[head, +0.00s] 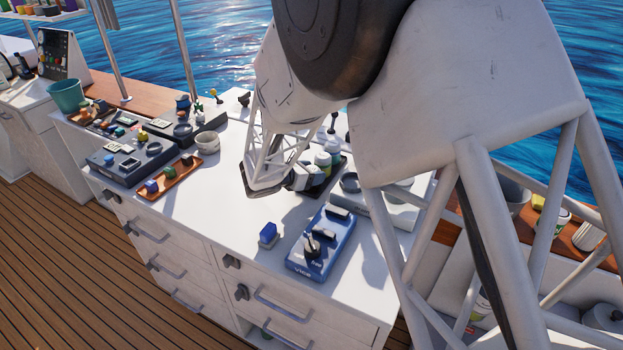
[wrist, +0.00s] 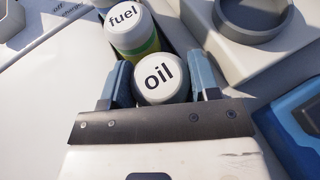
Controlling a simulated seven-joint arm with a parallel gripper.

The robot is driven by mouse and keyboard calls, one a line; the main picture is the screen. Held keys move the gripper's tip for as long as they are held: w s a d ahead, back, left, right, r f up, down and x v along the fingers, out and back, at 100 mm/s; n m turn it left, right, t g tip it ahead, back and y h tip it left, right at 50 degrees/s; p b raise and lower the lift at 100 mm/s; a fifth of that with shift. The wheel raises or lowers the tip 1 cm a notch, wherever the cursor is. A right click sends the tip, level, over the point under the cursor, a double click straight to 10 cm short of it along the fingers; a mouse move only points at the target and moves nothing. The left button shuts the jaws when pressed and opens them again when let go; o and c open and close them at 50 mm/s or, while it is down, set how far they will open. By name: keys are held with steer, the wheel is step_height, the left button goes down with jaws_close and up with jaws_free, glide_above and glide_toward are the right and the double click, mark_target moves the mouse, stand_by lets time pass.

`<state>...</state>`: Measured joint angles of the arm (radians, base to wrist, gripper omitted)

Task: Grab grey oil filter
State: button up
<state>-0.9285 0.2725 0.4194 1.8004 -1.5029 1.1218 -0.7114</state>
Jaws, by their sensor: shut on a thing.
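The grey oil filter (wrist: 160,78) is a round canister with "oil" printed on its light top. In the wrist view it sits between the two blue fingers of my gripper (wrist: 162,85), which is shut on it. In the head view my gripper (head: 300,182) is over the dark tray at the middle of the white counter. A second canister, marked "fuel" (wrist: 124,28), with a green and yellow band, stands just beyond the oil filter in the wrist view. The lower part of the oil filter is hidden by my gripper.
A blue device (head: 322,243) and a small blue block (head: 268,232) lie on the counter (head: 205,225) in front. A grey unit with a round ring (wrist: 255,18) stands to the right in the wrist view. An orange tray (head: 170,180) and a white bowl (head: 208,143) are at left.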

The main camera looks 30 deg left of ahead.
mark_target(312, 169)
steer(key=shift+c, duration=1.1)
steer(key=shift+r, duration=0.15)
steer(key=shift+r, duration=4.85)
